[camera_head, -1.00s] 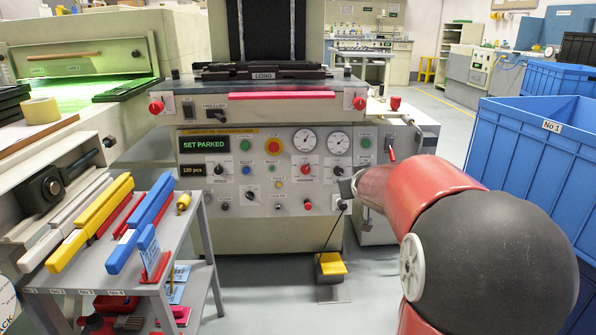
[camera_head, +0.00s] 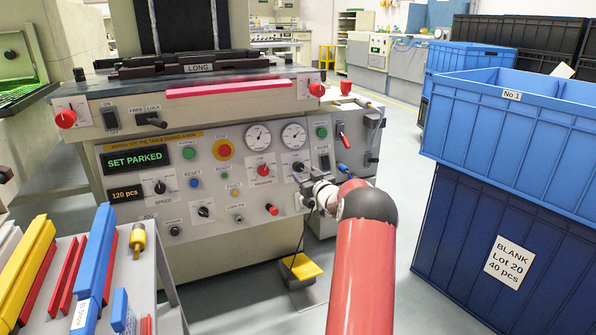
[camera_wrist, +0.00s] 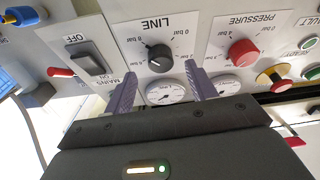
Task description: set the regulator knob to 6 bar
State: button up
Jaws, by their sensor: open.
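The black LINE knob (camera_wrist: 161,58), with a printed bar scale around it, shows upside down in the wrist view. It is apparently the regulator knob. In the head view the knob (camera_head: 298,167) sits below the right gauge. My gripper (camera_wrist: 160,70) is open and empty, with its two purple fingers on either side of the knob in the picture. I cannot tell whether they touch it. The pointer's exact reading is too small to tell. In the head view my gripper (camera_head: 308,196) is in front of the panel, just below the knob, and partly hidden by my wrist.
A red PRESSURE knob (camera_wrist: 243,53) and a MAINS switch (camera_wrist: 83,57) flank the LINE knob. Two gauges (camera_head: 276,136) sit above. Blue crates (camera_head: 520,125) stand at the right. A rack with coloured bars (camera_head: 95,265) stands at the left, and a yellow pedal (camera_head: 301,268) below.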

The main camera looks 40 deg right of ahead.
aim_at(301, 168)
jog(key=shift+x, duration=2.15)
jog(key=c, duration=1)
jog(key=shift+n+y, duration=0.3)
jog(key=shift+n, duration=0.2)
jog(key=n+y+p, duration=0.1)
jog(key=n, duration=0.2)
jog(key=n+y+p, duration=0.1)
jog(key=n, duration=0.3)
jog(key=shift+d+r+y, duration=0.15)
jog(key=shift+y, duration=0.15)
jog(key=n+g+y+p, duration=0.1)
jog(key=n, duration=0.3)
jog(key=shift+n+p, duration=0.3)
jog(key=shift+n, duration=0.1)
jog(key=shift+n+g+y+p, duration=0.3)
jog(key=shift+n+g+p, duration=0.15)
jog(key=shift+n, duration=0.85)
